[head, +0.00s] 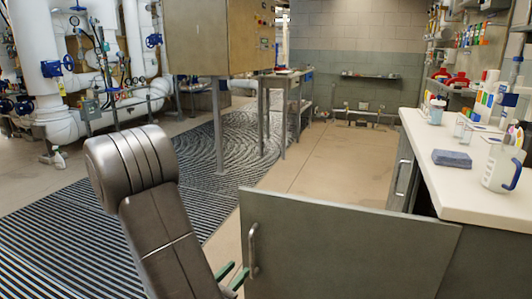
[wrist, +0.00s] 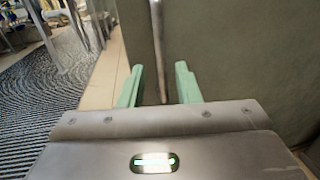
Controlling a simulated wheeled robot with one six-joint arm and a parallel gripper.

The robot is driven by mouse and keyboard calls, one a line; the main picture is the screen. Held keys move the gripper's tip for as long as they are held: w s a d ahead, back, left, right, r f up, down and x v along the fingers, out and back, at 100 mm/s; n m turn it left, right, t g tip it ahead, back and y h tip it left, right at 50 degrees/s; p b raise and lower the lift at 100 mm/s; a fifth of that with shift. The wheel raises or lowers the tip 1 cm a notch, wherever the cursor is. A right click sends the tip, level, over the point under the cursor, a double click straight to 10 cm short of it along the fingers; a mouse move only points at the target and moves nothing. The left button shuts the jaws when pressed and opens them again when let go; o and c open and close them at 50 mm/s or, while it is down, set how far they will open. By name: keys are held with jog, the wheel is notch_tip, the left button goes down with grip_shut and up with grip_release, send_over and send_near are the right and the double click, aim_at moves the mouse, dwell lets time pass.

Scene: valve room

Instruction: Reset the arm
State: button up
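My gripper (wrist: 158,76) has two green fingers set wide apart, with nothing held between them. In the wrist view a vertical metal handle (wrist: 157,40) on a grey cabinet door (wrist: 225,55) shows between the fingers; I see no finger touching it. In the head view my gripper (head: 235,275) is low, just left of the same handle (head: 253,250). The door (head: 350,250) stands swung open from the counter at right. My dark arm reaches down across the lower left of the head view and hides part of the floor.
A metal cabinet on legs (head: 212,38) stands behind, with white pipes (head: 65,125) at left. The tan floor (head: 330,165) beyond the door is clear.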

aim_at(253, 254)
jog(key=shift+b+x, duration=0.35)
jog(key=shift+x, duration=3.6)
jog(key=shift+w, duration=0.2)
jog(key=shift+d, duration=0.1)
